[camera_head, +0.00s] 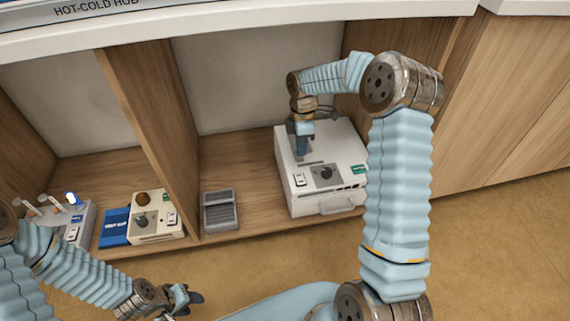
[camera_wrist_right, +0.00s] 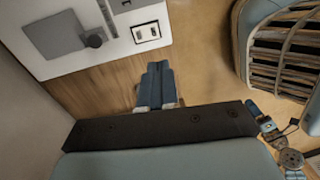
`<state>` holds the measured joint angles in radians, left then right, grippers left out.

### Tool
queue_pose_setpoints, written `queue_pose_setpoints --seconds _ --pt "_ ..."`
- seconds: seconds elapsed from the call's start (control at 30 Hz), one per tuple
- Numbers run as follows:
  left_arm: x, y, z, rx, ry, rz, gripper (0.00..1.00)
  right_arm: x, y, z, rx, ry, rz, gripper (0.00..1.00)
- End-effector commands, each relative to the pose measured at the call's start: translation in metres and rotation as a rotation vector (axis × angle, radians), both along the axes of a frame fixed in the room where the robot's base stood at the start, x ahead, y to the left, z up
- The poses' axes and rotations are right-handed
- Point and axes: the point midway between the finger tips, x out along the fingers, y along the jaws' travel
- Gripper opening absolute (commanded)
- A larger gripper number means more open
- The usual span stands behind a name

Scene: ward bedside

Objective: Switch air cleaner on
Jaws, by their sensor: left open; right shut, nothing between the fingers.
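A white boxy device (camera_head: 345,150) stands in the right-hand cubby; I cannot read a name on it. Its front slope carries a grey plate with a dark knob (camera_head: 325,172), a rocker switch (camera_head: 300,180) and a green label, with slots and a handle below. My right gripper (camera_head: 303,155) is shut and empty, pointing down over the device's left part; contact cannot be told. In the right wrist view, the shut fingers (camera_wrist_right: 155,85) appear below the rocker switch (camera_wrist_right: 146,32) and knob (camera_wrist_right: 95,41). My left gripper (camera_head: 187,299) is open and empty at the lower left, away from the device.
A grey pedal-like block (camera_head: 220,210) sits left of the white device. Beyond a wooden divider (camera_head: 155,120) are a cream device (camera_head: 157,217), a blue box (camera_head: 115,228) and a grey unit with tubes (camera_head: 75,222). A white counter (camera_head: 230,22) overhangs the cubbies.

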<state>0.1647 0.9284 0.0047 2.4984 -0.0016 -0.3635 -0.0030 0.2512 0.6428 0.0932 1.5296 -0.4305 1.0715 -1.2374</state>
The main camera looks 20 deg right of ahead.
Motion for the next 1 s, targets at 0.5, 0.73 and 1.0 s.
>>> queue_pose_setpoints --seconds 0.5,0.73,1.0 --pt "0.000 0.000 -0.001 0.001 0.001 0.001 0.43 0.000 -0.008 0.004 -0.013 0.009 0.028 0.00" --pt "0.000 0.001 -0.005 0.002 -0.001 0.003 0.43 -0.005 -0.007 -0.031 -0.011 0.012 0.027 0.00" --pt "0.001 0.003 -0.009 0.004 -0.002 0.005 0.43 -0.012 -0.005 -0.088 -0.011 0.013 0.027 0.00"
